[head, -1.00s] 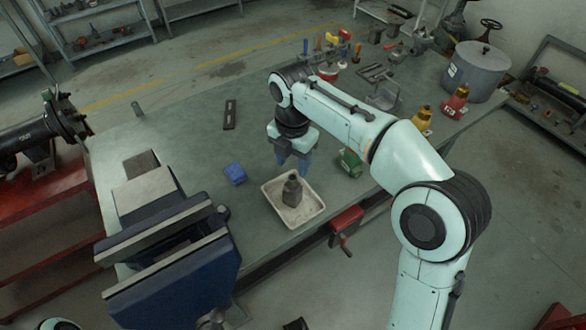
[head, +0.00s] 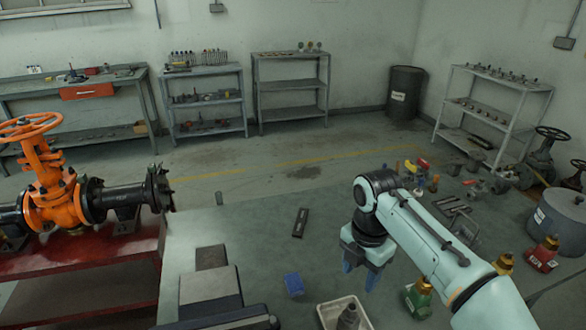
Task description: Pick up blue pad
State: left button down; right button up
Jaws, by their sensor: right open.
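The blue pad (head: 293,284) is a small blue block lying on the grey-green workbench (head: 262,235), left of a pale tray. My right gripper (head: 360,278) is to the right of the pad and apart from it. Its blue fingers point down, spread and empty, over the bench behind the tray. My left gripper is not in view.
The pale tray (head: 328,316) holds a dark fitting (head: 348,317). A vise (head: 212,288) stands at the bench's left. A dark slotted bar (head: 300,222) lies behind the pad. A green bottle (head: 418,295) is right of the tray. An orange gate valve (head: 50,195) stands far left.

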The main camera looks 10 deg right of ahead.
aim_at(294, 284)
jog(key=k, duration=1)
